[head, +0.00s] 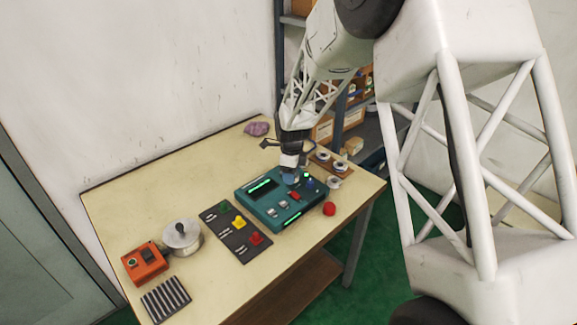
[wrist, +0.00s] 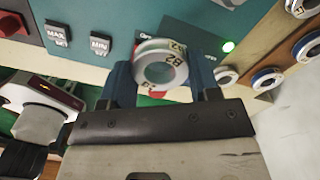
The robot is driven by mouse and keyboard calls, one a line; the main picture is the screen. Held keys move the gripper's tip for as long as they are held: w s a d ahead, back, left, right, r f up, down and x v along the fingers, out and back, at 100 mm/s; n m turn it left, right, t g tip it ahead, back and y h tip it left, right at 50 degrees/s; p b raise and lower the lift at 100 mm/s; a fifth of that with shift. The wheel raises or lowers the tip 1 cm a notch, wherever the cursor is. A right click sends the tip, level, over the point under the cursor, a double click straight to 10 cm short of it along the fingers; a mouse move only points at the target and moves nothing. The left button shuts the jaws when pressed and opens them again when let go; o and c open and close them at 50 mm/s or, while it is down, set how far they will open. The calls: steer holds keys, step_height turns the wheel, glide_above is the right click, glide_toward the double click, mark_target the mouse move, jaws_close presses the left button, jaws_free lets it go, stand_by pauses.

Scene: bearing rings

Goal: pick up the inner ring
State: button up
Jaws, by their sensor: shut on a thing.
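In the wrist view my gripper (wrist: 162,80) has its two blue fingers on either side of a white ring (wrist: 150,47) with black characters on it, and is shut on it. I take this to be the inner ring; its round grey middle faces the camera. In the head view my gripper (head: 290,178) is over the back right part of the teal control box (head: 254,207). The held ring cannot be made out there.
A brown board (head: 318,157) with small rings stands behind the teal box. A black button panel (head: 228,233), a metal pot (head: 183,238) and an orange box (head: 143,265) stand left.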

steer(key=shift+s+d+r, duration=0.1)
steer(key=shift+s+d, duration=0.2)
steer(key=shift+s, duration=0.9)
steer(key=shift+s+d+r, duration=0.15)
steer(key=shift+s+d, duration=0.15)
steer(key=shift+s, duration=0.9)
steer(key=shift+s+d+r, duration=0.1)
steer(key=shift+s+d, duration=0.2)
steer(key=shift+s, duration=0.9)
steer(key=w+a, duration=0.1)
steer(key=w, duration=0.4)
steer(key=w+a, duration=0.1)
steer(key=w, duration=0.4)
steer(key=w+a+r, duration=0.1)
steer(key=w+a, duration=0.1)
steer(key=w, duration=0.3)
steer(key=shift+w, duration=0.3)
steer(key=shift+f, duration=0.1)
steer(key=shift+f, duration=1.9)
steer(key=shift+f, duration=0.95)
